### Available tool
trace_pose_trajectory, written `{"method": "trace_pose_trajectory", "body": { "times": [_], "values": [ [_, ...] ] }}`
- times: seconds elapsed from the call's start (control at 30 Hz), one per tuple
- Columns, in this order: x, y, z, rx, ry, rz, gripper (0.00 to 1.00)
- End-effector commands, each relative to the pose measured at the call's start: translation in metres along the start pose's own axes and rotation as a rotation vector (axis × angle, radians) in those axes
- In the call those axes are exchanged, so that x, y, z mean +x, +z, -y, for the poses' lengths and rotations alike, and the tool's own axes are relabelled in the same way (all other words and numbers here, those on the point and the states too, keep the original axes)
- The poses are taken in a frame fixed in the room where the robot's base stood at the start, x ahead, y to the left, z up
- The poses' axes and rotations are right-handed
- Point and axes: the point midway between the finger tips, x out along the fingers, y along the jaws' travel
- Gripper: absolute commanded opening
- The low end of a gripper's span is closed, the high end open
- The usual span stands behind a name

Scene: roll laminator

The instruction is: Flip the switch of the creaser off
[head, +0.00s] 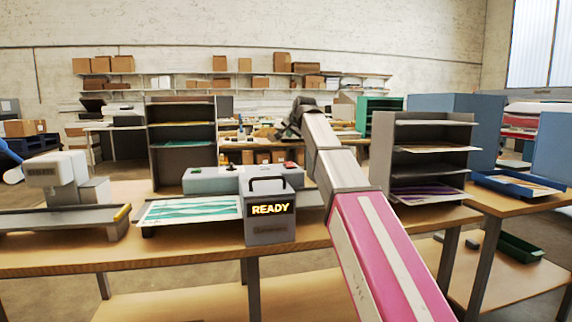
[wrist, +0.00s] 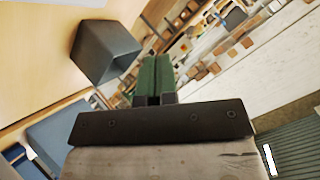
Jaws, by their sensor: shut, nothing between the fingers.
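A long grey machine (head: 210,181) sits on the wooden table in the head view, with a small dark part and a red part on top. A grey box with a black handle and a lit READY sign (head: 270,209) stands in front of it and hides part of it. A second machine with a pale head (head: 57,170) stands at the left. Neither is labelled as the creaser, and I cannot make out its switch. My gripper (head: 293,122) is raised beyond the table, clear of both machines. In the wrist view my gripper (wrist: 155,99) is shut and empty.
A sheet with teal stripes (head: 192,210) lies left of the sign box. Dark shelf units (head: 182,142) and (head: 425,150) stand behind and right. A blue tray (head: 518,184) is on the right table. In the wrist view, a dark grey box (wrist: 103,50) is near my fingers' upper left.

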Motion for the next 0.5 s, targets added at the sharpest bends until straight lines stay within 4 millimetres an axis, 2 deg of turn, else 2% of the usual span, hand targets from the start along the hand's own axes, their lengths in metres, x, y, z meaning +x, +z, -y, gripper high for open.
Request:
{"method": "trace_pose_trajectory", "body": {
  "times": [0.5],
  "values": [
    [0.0028, 0.0005, -0.0055, 0.002, 0.003, -0.004, 0.0]
  ]
}}
